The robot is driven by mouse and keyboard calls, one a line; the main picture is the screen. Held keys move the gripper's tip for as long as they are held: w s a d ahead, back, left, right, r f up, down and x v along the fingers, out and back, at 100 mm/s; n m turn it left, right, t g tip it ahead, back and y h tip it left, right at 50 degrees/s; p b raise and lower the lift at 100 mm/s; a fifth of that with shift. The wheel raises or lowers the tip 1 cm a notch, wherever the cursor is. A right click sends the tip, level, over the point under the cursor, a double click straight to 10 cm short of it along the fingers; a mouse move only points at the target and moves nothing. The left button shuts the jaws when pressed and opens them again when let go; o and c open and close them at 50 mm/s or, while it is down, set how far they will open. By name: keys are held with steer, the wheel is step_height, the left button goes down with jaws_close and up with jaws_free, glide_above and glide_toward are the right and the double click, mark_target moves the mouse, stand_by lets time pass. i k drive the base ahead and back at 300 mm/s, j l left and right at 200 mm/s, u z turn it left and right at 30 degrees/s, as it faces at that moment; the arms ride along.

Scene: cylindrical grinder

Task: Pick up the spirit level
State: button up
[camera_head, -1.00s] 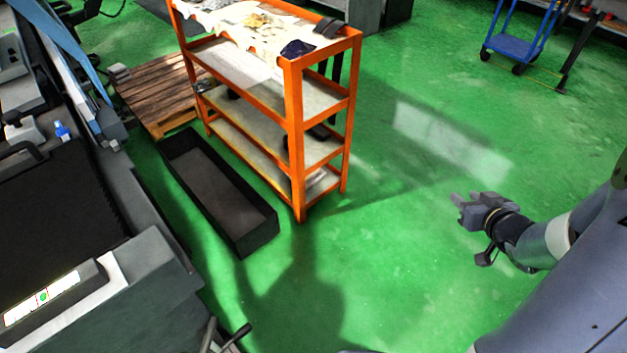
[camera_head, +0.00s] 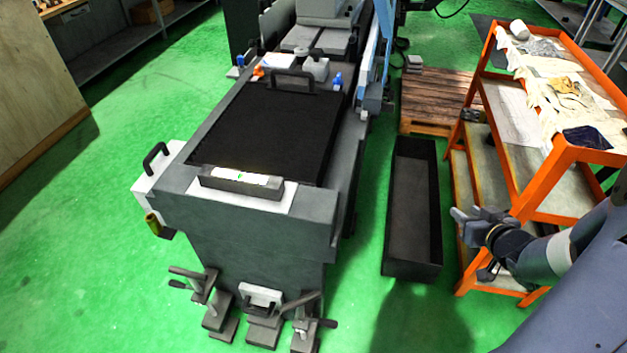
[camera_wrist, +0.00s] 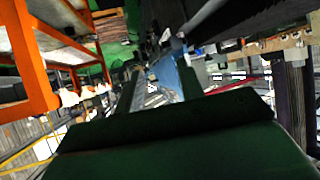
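The spirit level (camera_head: 240,178) appears as a short grey bar with a bright whitish top and a small green spot. It lies on the near end of the grey grinder (camera_head: 262,225), just in front of the black cover. My gripper (camera_head: 456,223) is well to the right of the level, over the floor between the black trough and the orange rack. In the wrist view, my gripper's two fingers (camera_wrist: 157,92) stand apart with nothing between them. I cannot make out the level in the wrist view.
A black trough (camera_head: 412,268) lies on the floor right of the grinder. An orange rack (camera_head: 500,140) stands close to my arm. A wooden pallet (camera_head: 435,95) is behind the trough. Levers and clamps (camera_head: 265,300) stick out at the grinder's near end. The green floor at left is clear.

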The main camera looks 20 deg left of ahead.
mark_target(261, 185)
steer(key=i+u, duration=0.15)
steer(key=u, duration=0.3)
steer(key=i+l+u, duration=0.15)
steer(key=u, duration=0.35)
steer(key=i+l+u, duration=0.15)
steer(key=u, duration=0.3)
steer(key=i+l+u, duration=0.1)
steer(key=l+u, duration=0.2)
steer(key=u, duration=0.2)
steer(key=i+l+u, duration=0.1)
steer(key=l+u, duration=0.15)
steer(key=i+l+u, duration=0.1)
steer(key=l+u, duration=0.15)
